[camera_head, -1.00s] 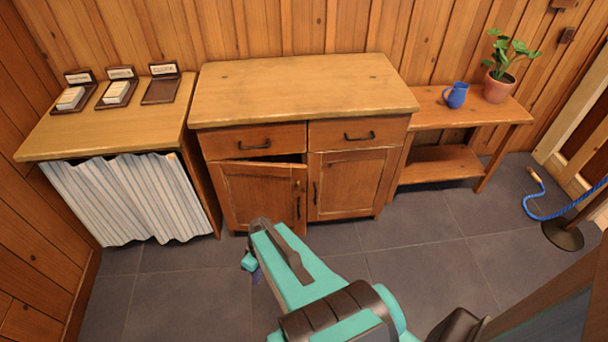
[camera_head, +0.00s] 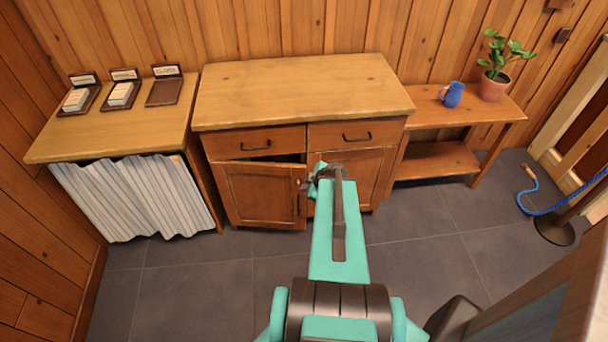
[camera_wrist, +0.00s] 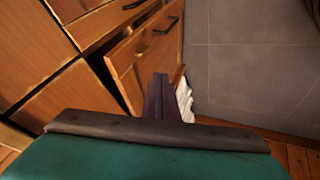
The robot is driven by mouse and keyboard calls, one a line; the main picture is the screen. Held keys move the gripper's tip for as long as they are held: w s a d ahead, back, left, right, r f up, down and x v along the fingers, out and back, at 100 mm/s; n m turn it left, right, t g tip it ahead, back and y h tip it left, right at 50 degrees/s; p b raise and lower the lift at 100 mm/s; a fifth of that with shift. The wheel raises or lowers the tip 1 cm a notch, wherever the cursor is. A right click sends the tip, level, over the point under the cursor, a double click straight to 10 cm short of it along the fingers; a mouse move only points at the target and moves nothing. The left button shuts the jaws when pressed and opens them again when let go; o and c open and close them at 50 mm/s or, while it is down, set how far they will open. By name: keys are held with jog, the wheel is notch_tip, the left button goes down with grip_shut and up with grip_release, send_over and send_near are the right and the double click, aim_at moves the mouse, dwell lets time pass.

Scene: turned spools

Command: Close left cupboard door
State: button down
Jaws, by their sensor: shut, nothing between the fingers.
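The left cupboard door (camera_head: 258,193) is a brown panelled door under the left drawer of the middle cabinet. It stands ajar, with a dark gap along its top edge. In the wrist view the door (camera_wrist: 128,66) stands out from the cabinet, a dark opening to its left. My gripper (camera_head: 318,178) is in front of the cabinet near the door's free edge and hides part of the right door. Its dark fingers (camera_wrist: 160,88) are together and empty, overlapping the door's lower part in the wrist view. I cannot tell whether they touch it.
The right door (camera_head: 366,172) and both drawers look shut. A table with a striped curtain (camera_head: 135,195) stands to the left. A low bench (camera_head: 440,118) with a blue mug and potted plant is to the right. The grey floor (camera_head: 420,235) in front is clear.

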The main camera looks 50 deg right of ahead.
aim_at(299, 179)
jog(key=d+r, duration=0.1)
jog(key=s+d+r, duration=0.1)
jog(key=shift+d+h, duration=0.3)
jog(key=shift+d, duration=0.05)
jog(key=shift+w+f, duration=0.15)
jog(key=shift+f, duration=0.15)
jog(key=b+x, duration=0.5)
jog(key=b, duration=0.5)
jog(key=shift+b, duration=0.3)
jog(key=b+x, duration=0.2)
jog(key=b, duration=0.3)
jog(key=shift+w+d+f, duration=0.1)
dwell(0.5)
jog(key=shift+w+d+f+b, duration=0.25)
jog(key=shift+w+d+b, duration=0.3)
jog(key=shift+w, duration=0.1)
jog(key=shift+w+d+f+b, duration=0.3)
jog(key=shift+w+d+b, duration=0.2)
jog(key=shift+w+d, duration=0.15)
jog(key=shift+w+d+f+b, duration=0.25)
jog(key=shift+w+d+b, duration=0.3)
jog(key=shift+w, duration=0.15)
